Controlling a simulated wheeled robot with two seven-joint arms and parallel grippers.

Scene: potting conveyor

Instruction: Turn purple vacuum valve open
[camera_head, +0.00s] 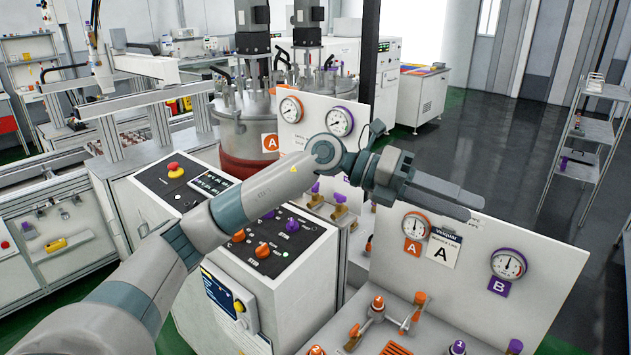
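My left arm reaches in from the lower left. Its gripper (476,207) points right, its two fingers apart with nothing between them. It hangs in front of the top of a white panel bearing an orange-rimmed gauge (416,225) marked A and a purple-rimmed gauge (508,264) marked B. Below the panel, purple valve handles show at the bottom edge (459,347) and farther right (515,346), cut off by the frame. More purple handles (338,197) show beyond my wrist on a rear panel. The gripper is well above the front handles. My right gripper is not visible.
Orange-handled valves (378,305) stand on the front bench. A control box with orange and purple knobs (292,225) and a red stop button (175,170) lies under my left arm. Steel tanks (244,115) and a dark post (369,70) stand behind.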

